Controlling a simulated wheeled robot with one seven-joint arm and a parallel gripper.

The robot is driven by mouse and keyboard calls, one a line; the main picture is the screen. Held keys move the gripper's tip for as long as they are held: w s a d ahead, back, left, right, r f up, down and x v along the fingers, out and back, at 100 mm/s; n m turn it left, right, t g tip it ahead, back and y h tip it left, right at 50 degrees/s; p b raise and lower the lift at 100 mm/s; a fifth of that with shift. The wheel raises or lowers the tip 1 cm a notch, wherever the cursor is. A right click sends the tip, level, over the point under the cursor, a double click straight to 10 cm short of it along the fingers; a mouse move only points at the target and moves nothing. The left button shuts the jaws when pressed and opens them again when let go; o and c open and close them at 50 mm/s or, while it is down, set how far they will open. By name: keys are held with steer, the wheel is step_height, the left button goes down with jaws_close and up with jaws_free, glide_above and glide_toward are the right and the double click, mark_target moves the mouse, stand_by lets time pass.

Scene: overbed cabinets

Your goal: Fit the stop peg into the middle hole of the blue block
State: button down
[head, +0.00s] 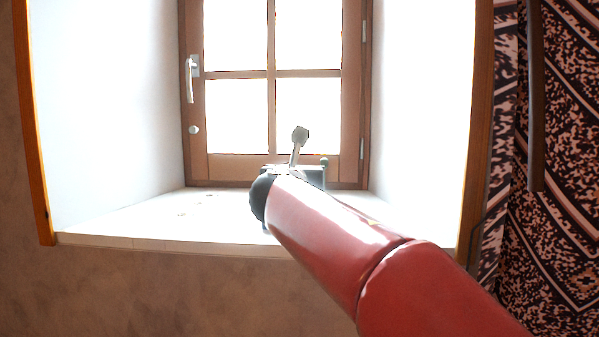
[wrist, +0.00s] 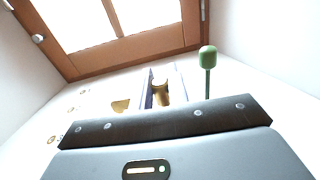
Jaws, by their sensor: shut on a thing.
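My gripper is over the window sill, mostly hidden behind my red arm in the head view. A peg with a knobbed head (head: 300,134), which I take to be the stop peg, sticks up tilted at the gripper. A brass-coloured piece (wrist: 161,94) shows in the wrist view beyond the hand, between bluish upright parts. The blue block (head: 314,177) looks dark and is partly hidden behind the arm. A green round-headed peg (wrist: 207,62) stands upright to the right; it also shows in the head view (head: 324,163). The middle hole and the held peg's lower end are hidden.
The wooden window (head: 272,73) closes the back of the recess. The pale sill (head: 130,222) is mostly clear to the left, with small brownish marks or bits (head: 196,203). White side walls bound it. A patterned curtain (head: 560,160) hangs at the right.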

steer(key=shift+f+b, duration=1.5)
steer(key=shift+f, duration=0.2)
stand_by(0.6)
steer(key=c, duration=1.3)
jaws_free()
steer(key=shift+s+a+b, duration=0.2)
steer(key=shift+s+a, duration=0.05)
steer(key=shift+s, duration=1.7)
steer(key=shift+s+a+b, duration=0.2)
steer(key=shift+s, duration=1.75)
